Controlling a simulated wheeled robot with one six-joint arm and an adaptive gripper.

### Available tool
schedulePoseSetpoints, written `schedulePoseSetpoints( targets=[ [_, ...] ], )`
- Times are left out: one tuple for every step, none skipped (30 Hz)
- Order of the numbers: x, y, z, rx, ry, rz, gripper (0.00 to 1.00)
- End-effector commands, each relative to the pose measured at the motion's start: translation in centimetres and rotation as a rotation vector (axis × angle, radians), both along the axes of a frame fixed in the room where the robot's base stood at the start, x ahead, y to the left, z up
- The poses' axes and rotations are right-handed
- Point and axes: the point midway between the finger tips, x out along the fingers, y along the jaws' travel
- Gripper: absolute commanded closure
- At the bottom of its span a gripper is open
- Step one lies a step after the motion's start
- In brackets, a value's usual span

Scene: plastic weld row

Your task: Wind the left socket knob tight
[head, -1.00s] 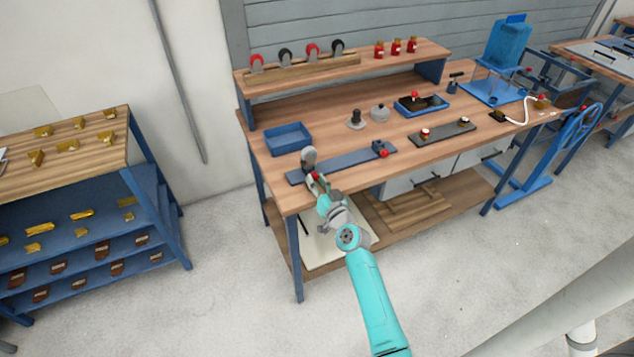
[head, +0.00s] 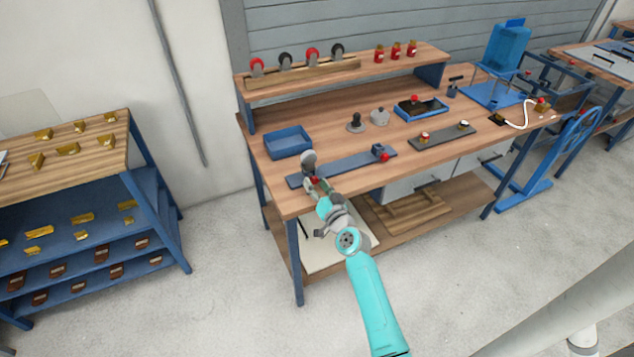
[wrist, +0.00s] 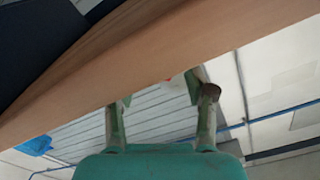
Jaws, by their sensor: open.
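A long blue-grey plate (head: 345,167) lies along the front left of the workbench. A grey disc (head: 308,158) stands upright at its left end. A small red part (head: 313,180), probably the left socket knob, shows just below the disc and is mostly hidden by my gripper (head: 318,187). At the plate's right end is a blue socket with a red knob (head: 385,157). In the wrist view my gripper (wrist: 160,97) has its fingers spread. A sliver of red (wrist: 168,79) shows between them at the wooden edge. Contact with the knob cannot be told.
A blue tray (head: 288,142) stands behind the plate. A dark plate with knobs (head: 441,135) lies to the right. The bench's front edge (head: 345,187) is close to my gripper. A raised shelf (head: 350,70) holds wheels and red bottles at the back.

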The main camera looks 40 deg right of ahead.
Motion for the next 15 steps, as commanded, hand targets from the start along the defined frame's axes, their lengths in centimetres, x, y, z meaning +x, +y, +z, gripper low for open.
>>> schedulePoseSetpoints(
  targets=[
    [0.0,0.0,0.2,0.000,-0.001,0.000,0.45],
    [0.0,0.0,0.3,0.001,-0.002,0.000,0.45],
    [0.0,0.0,0.5,-0.001,-0.001,0.001,0.45],
    [0.0,0.0,0.7,-0.002,-0.002,0.001,0.45],
    [0.0,0.0,1.0,-0.002,-0.003,0.002,0.45],
    [0.0,0.0,1.3,-0.002,-0.003,0.002,0.45],
    [0.0,0.0,1.6,-0.004,-0.001,0.002,0.45],
    [0.0,0.0,1.9,-0.003,-0.002,0.002,0.45],
    [0.0,0.0,2.4,-0.003,-0.003,0.000,0.45],
    [0.0,0.0,2.8,-0.002,-0.003,0.000,0.45],
    [0.0,0.0,3.3,-0.003,-0.003,0.000,0.45],
    [0.0,0.0,4.0,-0.003,-0.004,0.002,0.45],
    [0.0,0.0,4.5,-0.003,-0.004,0.001,0.45],
    [0.0,0.0,4.9,-0.004,-0.003,0.000,0.45],
    [0.0,0.0,5.6,-0.003,-0.003,-0.001,0.45]
  ],
)
